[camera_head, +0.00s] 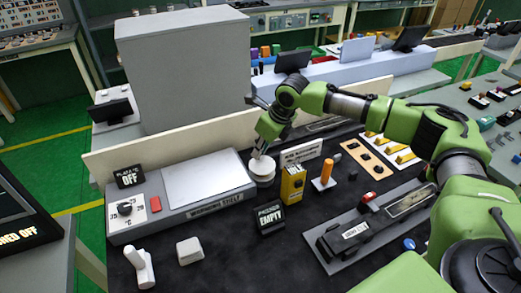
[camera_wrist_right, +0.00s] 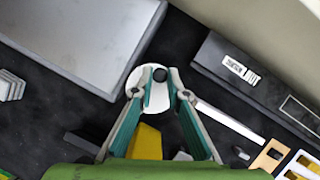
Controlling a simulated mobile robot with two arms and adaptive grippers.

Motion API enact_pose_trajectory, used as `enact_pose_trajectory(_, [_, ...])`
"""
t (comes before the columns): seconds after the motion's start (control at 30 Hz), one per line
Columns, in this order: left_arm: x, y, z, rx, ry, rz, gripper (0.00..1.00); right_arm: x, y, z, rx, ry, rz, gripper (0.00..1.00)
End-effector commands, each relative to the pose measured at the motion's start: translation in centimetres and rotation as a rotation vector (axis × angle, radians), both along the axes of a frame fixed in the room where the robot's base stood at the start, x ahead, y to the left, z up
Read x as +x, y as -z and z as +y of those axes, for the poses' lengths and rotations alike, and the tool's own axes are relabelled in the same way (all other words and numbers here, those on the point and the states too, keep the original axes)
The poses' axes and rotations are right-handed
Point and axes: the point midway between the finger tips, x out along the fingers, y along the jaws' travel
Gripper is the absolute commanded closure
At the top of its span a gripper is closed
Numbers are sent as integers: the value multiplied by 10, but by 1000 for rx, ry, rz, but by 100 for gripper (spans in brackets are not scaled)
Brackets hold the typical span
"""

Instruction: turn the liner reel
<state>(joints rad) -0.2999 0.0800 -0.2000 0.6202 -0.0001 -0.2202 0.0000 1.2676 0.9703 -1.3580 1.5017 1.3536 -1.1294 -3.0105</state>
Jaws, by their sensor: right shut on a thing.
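The liner reel (camera_head: 262,171) is a white round reel standing at the right end of the warming shelf. In the right wrist view the reel (camera_wrist_right: 134,84) is a white disc with a dark round centre between the fingertips. My right gripper (camera_head: 259,153) reaches down onto the top of the reel from above. In the right wrist view its two teal fingers (camera_wrist_right: 160,82) are shut on the reel near its centre; the exact contact is partly hidden by the fingers. My left gripper is not in view.
The warming shelf (camera_head: 203,179) lies left of the reel. A yellow box (camera_head: 293,184), an orange-handled tool (camera_head: 327,173) and a small black sign (camera_head: 270,218) stand close on the right and in front. A cream wall (camera_head: 125,158) runs behind.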

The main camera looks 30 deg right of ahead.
Motion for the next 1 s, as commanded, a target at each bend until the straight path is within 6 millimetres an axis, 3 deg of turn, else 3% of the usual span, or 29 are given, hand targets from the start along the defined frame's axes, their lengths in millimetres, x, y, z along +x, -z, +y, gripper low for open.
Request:
enact_pose_trajectory(0.03, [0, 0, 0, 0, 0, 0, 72, -3, 4, 1, -1, -2, 12, 83])
enact_pose_trajectory(0.1, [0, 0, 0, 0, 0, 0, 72, -3, 4, 1, -1, -1, 10, 68])
enact_pose_trajectory(0.53, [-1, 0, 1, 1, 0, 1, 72, -3, -6, -1, 1, 1, 1, 68])
enact_pose_trajectory(1.0, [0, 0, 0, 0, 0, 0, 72, -34, -89, -14, 0, -1, 1, 68])
